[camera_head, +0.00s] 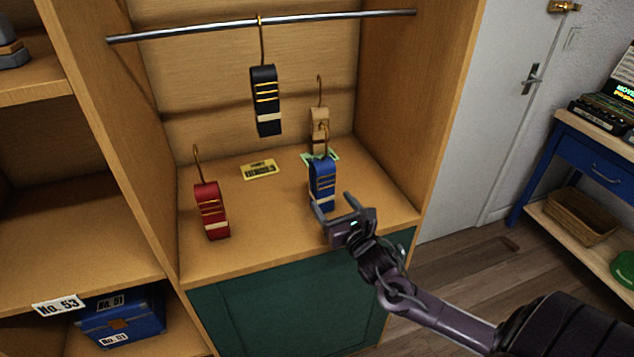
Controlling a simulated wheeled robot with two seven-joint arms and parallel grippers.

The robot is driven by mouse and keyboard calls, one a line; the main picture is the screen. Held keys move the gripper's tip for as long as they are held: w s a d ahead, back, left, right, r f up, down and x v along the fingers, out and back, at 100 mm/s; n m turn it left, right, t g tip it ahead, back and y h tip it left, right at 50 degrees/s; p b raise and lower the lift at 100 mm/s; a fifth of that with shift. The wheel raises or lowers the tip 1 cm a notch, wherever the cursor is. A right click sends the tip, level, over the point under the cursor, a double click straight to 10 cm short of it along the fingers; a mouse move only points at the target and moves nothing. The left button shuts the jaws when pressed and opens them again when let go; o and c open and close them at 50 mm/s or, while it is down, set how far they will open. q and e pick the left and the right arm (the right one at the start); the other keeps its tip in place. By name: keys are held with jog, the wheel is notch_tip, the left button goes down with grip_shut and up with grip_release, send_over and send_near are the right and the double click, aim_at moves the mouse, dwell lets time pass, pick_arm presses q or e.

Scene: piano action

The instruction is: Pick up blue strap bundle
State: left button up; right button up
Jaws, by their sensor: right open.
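The blue strap bundle (322,184) stands upright on the wooden cabinet shelf, right of the middle, with a brass hook rising from its top. It has thin gold bands. My right gripper (335,203) is open, its fingers spread at the lower front of the blue bundle. One finger overlaps the bundle's lower left in the picture; I cannot tell whether they touch. The gripper hides part of the bundle's base. My left gripper is not in view.
A red strap bundle (211,210) stands at the left of the shelf. A tan bundle (319,128) stands behind the blue one. A black bundle (265,100) hangs from the metal rod (200,31). A yellow card (259,169) lies between. Cabinet walls close both sides.

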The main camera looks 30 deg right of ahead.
aim_at(326, 194)
jog(key=shift+w+r, duration=0.3)
jog(key=shift+w, duration=0.25)
jog(key=w, duration=0.1)
jog(key=w+p, duration=0.1)
jog(key=w, duration=0.1)
jog(key=w+p, duration=0.1)
jog(key=shift+w+d+f, duration=0.2)
jog(key=shift+w+d, duration=0.05)
jog(key=shift+w, duration=0.25)
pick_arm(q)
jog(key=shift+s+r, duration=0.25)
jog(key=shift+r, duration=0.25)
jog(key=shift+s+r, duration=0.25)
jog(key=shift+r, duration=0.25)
pick_arm(e)
jog(key=c, duration=1)
jog(key=shift+c, duration=0.9)
jog(key=shift+r, duration=0.1)
